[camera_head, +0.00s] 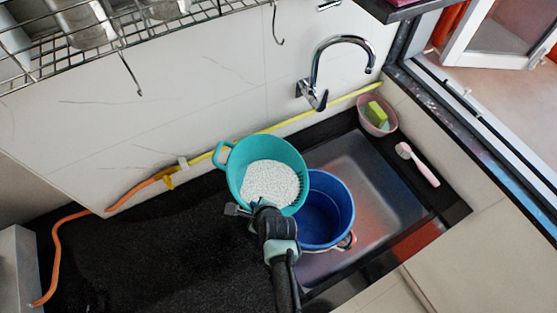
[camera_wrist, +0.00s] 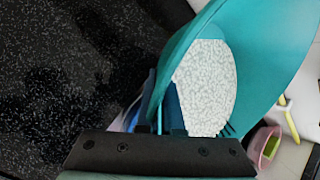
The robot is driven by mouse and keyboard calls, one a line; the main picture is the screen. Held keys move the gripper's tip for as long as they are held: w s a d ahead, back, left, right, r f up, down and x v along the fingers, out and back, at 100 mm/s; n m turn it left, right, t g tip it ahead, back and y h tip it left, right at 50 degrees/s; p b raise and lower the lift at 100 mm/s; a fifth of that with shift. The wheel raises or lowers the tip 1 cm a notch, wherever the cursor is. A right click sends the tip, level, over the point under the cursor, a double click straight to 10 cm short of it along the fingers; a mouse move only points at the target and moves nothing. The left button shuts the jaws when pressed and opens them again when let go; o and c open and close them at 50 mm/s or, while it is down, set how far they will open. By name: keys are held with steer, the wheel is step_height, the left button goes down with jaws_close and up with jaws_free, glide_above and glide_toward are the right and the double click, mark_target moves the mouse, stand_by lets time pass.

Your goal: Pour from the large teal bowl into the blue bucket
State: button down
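The large teal bowl (camera_head: 240,160) holds white granules (camera_head: 270,184) and overlaps the left rim of the blue bucket (camera_head: 336,192) in the head view. The bowl's free handle points to the upper left. The bucket stands upright at the left end of the sink, and its visible inside looks empty. My gripper (camera_head: 260,207) is at the bowl's near edge and looks shut on it; the fingertips are mostly hidden. In the wrist view the bowl (camera_wrist: 270,50) fills the upper right, its granules (camera_wrist: 208,88) visible, and slots show near its rim.
The sink basin (camera_head: 375,180) is open right of the bucket. A pink bowl with a green-yellow sponge (camera_head: 376,112) and a pink-handled brush (camera_head: 420,165) lie on the right ledge. The faucet (camera_head: 335,65) rises behind. The dark counter (camera_head: 150,250) at left is clear.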

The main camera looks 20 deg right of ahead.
steer(key=shift+f+t+y+b, duration=0.1)
steer(key=shift+t+y+b, duration=0.2)
steer(key=shift+b, duration=0.2)
steer(key=shift+d+m+t+y+b, duration=0.1)
steer(key=shift+m+t+y+b, duration=0.25)
steer(key=shift+b, duration=0.2)
stand_by(0.8)
steer(key=shift+s+d+r+t+y+b, duration=0.1)
steer(key=shift+r+t+y+b, duration=0.15)
steer(key=shift+r+y+b, duration=0.15)
steer(key=shift+s+d+m+t+y+b, duration=0.2)
steer(key=shift+m+t+y+b, duration=0.1)
steer(key=shift+b, duration=0.4)
stand_by(0.8)
steer(key=shift+d+r, duration=0.1)
steer(key=shift+r, duration=0.05)
stand_by(1.2)
steer(key=shift+s+d+r+t+y+b, duration=0.1)
steer(key=shift+d+r+t+y+b, duration=0.15)
steer(key=shift+t+y+b, duration=0.3)
steer(key=shift+r, duration=0.2)
steer(key=shift+s, duration=0.1)
stand_by(0.7)
steer(key=shift+s+d+r+m+t+y+b, duration=0.2)
steer(key=shift+d+r+m+t+y+b, duration=0.15)
steer(key=shift+r+t+y+b, duration=0.25)
